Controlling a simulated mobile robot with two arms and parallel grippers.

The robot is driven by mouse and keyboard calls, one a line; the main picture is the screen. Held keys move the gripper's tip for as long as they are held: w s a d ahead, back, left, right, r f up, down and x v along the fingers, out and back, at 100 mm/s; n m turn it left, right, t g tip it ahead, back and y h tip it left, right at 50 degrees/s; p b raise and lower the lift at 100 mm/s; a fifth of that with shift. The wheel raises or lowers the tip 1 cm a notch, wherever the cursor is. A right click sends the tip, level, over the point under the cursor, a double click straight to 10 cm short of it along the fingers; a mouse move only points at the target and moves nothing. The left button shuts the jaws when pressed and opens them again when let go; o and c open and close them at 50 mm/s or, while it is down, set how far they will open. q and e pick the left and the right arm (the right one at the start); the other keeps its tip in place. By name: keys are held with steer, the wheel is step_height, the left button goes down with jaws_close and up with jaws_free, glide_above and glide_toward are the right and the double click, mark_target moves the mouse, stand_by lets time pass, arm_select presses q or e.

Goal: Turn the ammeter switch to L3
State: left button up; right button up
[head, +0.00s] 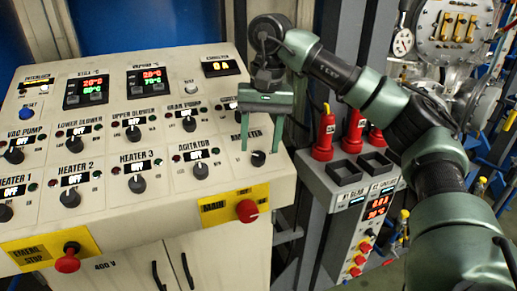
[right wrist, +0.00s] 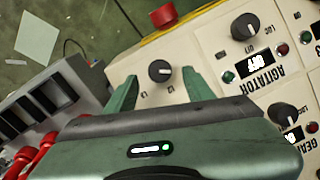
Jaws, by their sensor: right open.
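The ammeter switch is a small black knob (head: 258,158) at the right edge of the control panel (head: 203,200). In the head view it sits just below the fingertips. My right gripper (head: 261,150) is open above it, with its two green fingers pointing down at the panel. In the right wrist view the knob (right wrist: 159,71) lies between the fingertips of the gripper (right wrist: 160,88), with a gap on each side. The fingers partly cover the AMMETER label, and the position marks are too small to read surely. My left gripper is not in view.
A red main switch (head: 247,210) on a yellow plate sits below the knob. The agitator knob (head: 199,184) is to the left. Red handheld devices (head: 325,133) stand on a grey unit (head: 345,185) to the right. A red emergency stop (head: 68,260) is at lower left.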

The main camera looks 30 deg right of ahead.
mark_target(258, 159)
steer(key=shift+a+f, duration=0.1)
steer(key=shift+f, duration=1.25)
jaws_close()
